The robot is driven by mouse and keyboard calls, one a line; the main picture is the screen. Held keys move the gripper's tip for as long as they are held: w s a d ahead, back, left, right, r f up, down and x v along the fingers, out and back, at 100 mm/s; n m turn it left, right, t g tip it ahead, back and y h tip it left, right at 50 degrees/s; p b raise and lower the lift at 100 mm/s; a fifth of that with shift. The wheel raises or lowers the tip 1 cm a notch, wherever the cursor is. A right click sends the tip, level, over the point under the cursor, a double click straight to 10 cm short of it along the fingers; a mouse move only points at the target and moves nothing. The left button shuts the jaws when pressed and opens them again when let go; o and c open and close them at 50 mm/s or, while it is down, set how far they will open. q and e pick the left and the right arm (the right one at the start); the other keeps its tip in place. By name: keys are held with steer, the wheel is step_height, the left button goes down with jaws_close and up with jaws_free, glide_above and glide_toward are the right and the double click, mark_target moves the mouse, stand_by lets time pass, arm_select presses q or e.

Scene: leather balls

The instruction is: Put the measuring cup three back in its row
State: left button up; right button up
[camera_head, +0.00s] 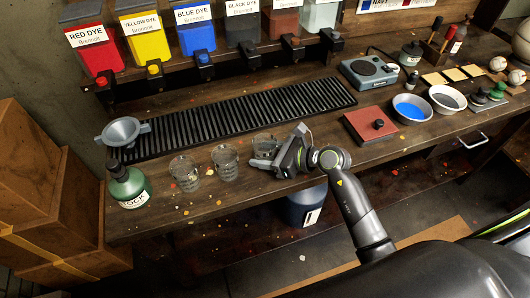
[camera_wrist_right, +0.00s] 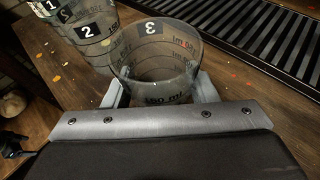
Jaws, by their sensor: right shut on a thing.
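Measuring cup three (camera_wrist_right: 155,65) is a clear glass with black markings and the label 3. It stands upright between the fingers of my right gripper (camera_wrist_right: 162,92), which is shut on it. In the head view, my right gripper (camera_head: 283,162) partly hides cup three (camera_head: 264,146) on the bench. Measuring cup two (camera_head: 225,162) and another clear cup (camera_head: 184,173) stand to its left in a line along the front edge. In the right wrist view, cup two (camera_wrist_right: 92,40) stands close beside cup three, with cup one (camera_wrist_right: 60,10) behind it.
A black slatted rack (camera_head: 240,112) lies behind the cups. A grey funnel (camera_head: 121,131) and green bottle (camera_head: 126,184) stand at left. A red square lidded block (camera_head: 369,124) lies to the right. Dye bins (camera_head: 93,49) hang behind. The bench's front edge is close.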

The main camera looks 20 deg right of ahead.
steer(key=shift+f, duration=0.1)
steer(key=o, duration=0.7)
steer(key=shift+f, duration=0.1)
steer(key=shift+c, duration=0.2)
steer(key=o, duration=0.5)
steer(key=shift+c, duration=0.2)
steer(key=shift+r, duration=0.25)
steer(key=b+v, duration=0.1)
steer(key=v, duration=0.9)
steer(key=shift+f+b, duration=0.1)
steer(key=shift+b, duration=0.2)
steer(key=shift+v, duration=0.95)
